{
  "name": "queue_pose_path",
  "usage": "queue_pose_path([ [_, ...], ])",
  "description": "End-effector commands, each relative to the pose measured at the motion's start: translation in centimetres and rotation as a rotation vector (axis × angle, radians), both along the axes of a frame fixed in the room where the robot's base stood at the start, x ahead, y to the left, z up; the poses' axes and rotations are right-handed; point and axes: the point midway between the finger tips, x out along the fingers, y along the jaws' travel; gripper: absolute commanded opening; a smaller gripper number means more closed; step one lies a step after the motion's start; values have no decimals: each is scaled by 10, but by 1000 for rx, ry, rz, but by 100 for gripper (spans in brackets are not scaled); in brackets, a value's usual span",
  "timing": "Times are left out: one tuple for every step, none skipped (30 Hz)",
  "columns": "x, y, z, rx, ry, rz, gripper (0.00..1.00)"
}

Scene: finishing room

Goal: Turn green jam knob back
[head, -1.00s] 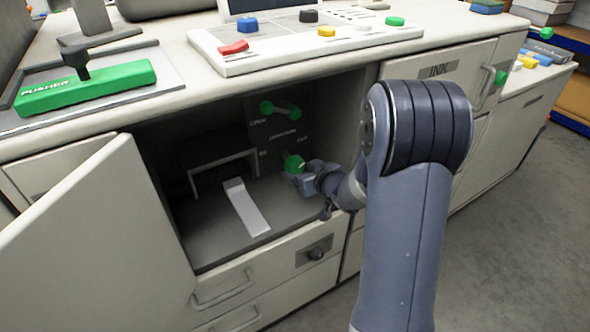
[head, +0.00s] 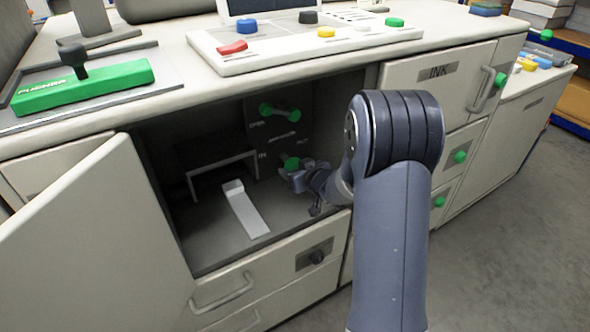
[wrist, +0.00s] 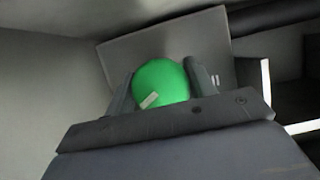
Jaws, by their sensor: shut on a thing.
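My gripper (head: 288,171) is at this knob, inside the cabinet. In the wrist view the knob (wrist: 161,83) sits between the two dark fingers (wrist: 163,88), which are shut on its sides. A small pale mark shows on the knob's face. The knob's mount is mostly hidden behind it, with a grey plate beyond.
A white ramp (head: 245,210) and a grey bracket (head: 222,168) stand on the cabinet floor. The open door (head: 95,250) is at left. The counter edge (head: 290,77) overhangs the opening.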

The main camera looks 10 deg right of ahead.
Motion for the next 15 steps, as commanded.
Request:
queue_pose_path([
  [0, 0, 0, 0, 0, 0, 43],
  [0, 0, 0, 0, 0, 0, 40],
  [0, 0, 0, 0, 0, 0, 37],
  [0, 0, 0, 0, 0, 0, 34],
  [0, 0, 0, 0, 0, 0, 32],
  [0, 0, 0, 0, 0, 0, 29],
  [0, 0, 0, 0, 0, 0, 29],
  [0, 0, 0, -1, 0, 0, 29],
  [0, 0, 0, -2, -1, 1, 29],
  [0, 0, -1, -4, -1, 1, 29],
  [0, 0, -1, -7, -2, 1, 29],
  [0, 0, -1, -12, -5, 1, 29],
  [0, 0, -1, -17, -7, 1, 29],
  [0, 0, -2, -23, -9, 0, 29],
  [0, 0, -2, -34, -12, 1, 29],
])
